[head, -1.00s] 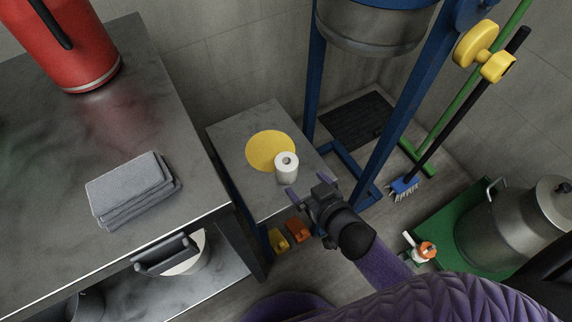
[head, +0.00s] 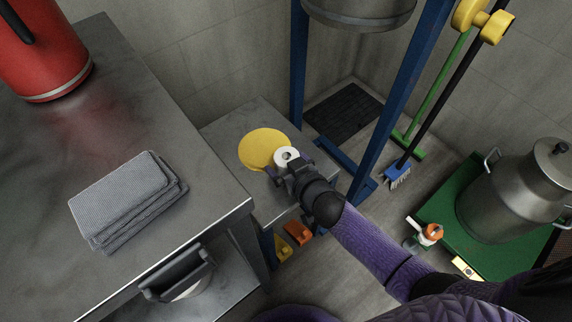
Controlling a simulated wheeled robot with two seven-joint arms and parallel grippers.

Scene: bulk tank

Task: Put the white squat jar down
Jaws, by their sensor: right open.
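The white squat jar (head: 286,155) stands on the small grey table (head: 225,130), at the lower right edge of a yellow round mat (head: 262,147). Its top with a dark centre shows; its lower part is hidden behind my right gripper. My right gripper (head: 290,168) is open, with its fingers right at the jar, one on either side as far as I can see. I cannot tell whether the fingers touch it. My left gripper is not in view.
A larger grey bench (head: 110,130) on the left bears folded grey cloths (head: 125,200) and a red container (head: 40,50). A blue frame (head: 395,95) stands behind the small table.

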